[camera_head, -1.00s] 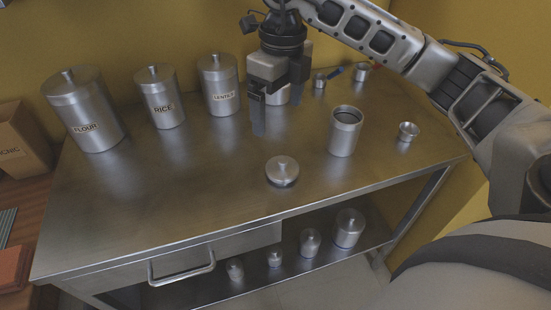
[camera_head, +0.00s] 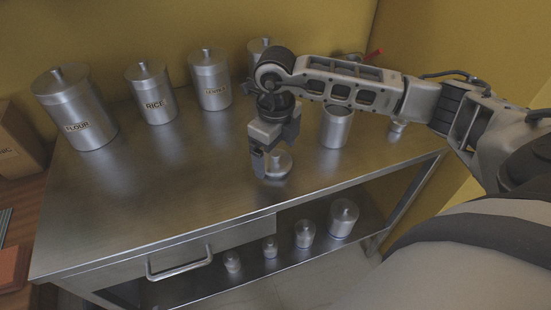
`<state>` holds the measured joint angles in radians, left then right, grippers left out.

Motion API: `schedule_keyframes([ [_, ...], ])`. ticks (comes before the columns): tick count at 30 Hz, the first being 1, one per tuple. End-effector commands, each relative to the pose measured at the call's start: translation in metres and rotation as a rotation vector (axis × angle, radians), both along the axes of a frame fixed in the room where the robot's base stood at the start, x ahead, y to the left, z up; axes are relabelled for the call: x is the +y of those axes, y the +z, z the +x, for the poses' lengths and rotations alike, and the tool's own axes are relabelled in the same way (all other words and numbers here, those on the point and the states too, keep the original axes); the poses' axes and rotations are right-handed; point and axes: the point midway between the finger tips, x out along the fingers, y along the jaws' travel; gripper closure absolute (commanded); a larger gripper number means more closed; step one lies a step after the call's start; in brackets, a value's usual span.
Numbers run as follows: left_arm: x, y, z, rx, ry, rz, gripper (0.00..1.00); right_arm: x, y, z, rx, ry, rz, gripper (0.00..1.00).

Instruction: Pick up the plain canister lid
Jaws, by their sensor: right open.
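The plain canister lid (camera_head: 281,166) is a round steel lid lying on the steel table, near its front edge. My right gripper (camera_head: 268,164) points down over the lid with its jaws apart. One finger is at the lid's left side and hides part of it. I cannot tell whether the finger touches the lid. The unlabelled steel canister (camera_head: 334,130) stands to the right, its top partly hidden by my right arm. My left gripper is out of view.
Labelled FLOUR (camera_head: 77,112), RICE (camera_head: 153,97) and third (camera_head: 210,83) canisters stand at the back left. Another canister (camera_head: 258,46) is partly hidden behind my arm. A small steel cup (camera_head: 397,130) is at the right. Several small canisters sit on the lower shelf (camera_head: 270,266).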

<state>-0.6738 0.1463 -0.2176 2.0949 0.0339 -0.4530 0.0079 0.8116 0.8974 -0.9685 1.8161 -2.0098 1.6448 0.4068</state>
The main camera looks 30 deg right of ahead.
Motion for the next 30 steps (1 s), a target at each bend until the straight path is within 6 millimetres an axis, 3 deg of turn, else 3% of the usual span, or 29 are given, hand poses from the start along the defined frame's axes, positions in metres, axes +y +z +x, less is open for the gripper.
schedule_keyframes([
  [4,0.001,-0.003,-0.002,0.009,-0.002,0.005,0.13,0.0,-0.016,0.001,0.0,-0.001,0.0,0.09],
  [12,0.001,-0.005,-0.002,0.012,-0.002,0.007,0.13,0.0,-0.019,0.001,-0.002,-0.001,0.001,0.09],
  [17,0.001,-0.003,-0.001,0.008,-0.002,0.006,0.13,0.0,-0.019,0.001,-0.002,-0.001,0.001,0.53],
  [18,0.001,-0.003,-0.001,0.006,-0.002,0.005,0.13,0.0,-0.019,0.001,-0.002,-0.001,0.001,0.56],
  [30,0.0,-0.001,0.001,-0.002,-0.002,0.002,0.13,0.0,-0.013,0.002,-0.003,-0.001,0.001,0.57],
])
